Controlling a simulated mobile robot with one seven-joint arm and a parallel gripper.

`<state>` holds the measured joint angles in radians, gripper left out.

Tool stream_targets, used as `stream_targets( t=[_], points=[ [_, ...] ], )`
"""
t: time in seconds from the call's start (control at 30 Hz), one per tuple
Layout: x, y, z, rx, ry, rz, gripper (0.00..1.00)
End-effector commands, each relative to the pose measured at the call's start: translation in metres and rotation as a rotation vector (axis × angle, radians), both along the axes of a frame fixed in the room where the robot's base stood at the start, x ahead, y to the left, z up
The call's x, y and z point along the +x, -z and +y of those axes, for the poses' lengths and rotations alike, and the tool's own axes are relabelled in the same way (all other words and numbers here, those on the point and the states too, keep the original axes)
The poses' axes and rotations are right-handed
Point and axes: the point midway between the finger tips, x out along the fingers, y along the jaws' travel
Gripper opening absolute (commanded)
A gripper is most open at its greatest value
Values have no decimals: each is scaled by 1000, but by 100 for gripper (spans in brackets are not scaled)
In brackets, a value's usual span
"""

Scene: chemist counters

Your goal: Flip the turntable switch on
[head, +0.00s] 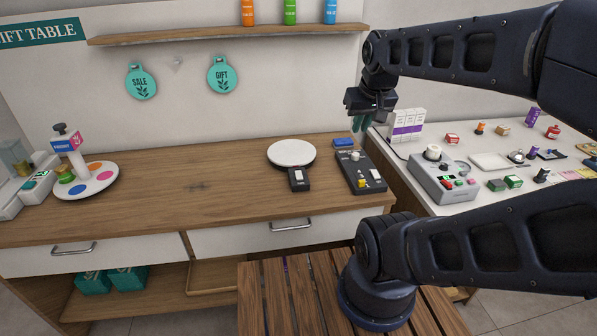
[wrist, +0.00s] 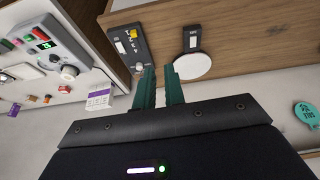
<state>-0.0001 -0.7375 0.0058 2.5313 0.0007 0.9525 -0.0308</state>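The turntable (head: 291,153) is a round white disc on the wooden counter, right of the middle in the head view. It also shows in the wrist view (wrist: 192,66). A small black switch box (head: 299,180) with a white rocker joins its front edge; the wrist view shows the box too (wrist: 192,38). Which way the rocker is set is too small to tell. My gripper (head: 362,124) is above the back right of the counter, beyond the turntable's right side, touching nothing. Its two teal fingers (wrist: 160,70) are apart, with an empty gap between them.
A black control panel (head: 361,181) with a yellow button and a knob lies right of the switch box. A blue block (head: 343,142) lies behind it. A grey device (head: 447,184) stands on the right-hand counter.

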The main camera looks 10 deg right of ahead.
Motion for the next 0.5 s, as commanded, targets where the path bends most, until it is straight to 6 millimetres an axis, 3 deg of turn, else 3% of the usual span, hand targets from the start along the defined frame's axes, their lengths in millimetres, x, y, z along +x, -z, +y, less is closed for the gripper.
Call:
stream_targets(
  t=[0.5],
  points=[
    [76, 20, 24, -161, -426, 81, 0]
  ],
)
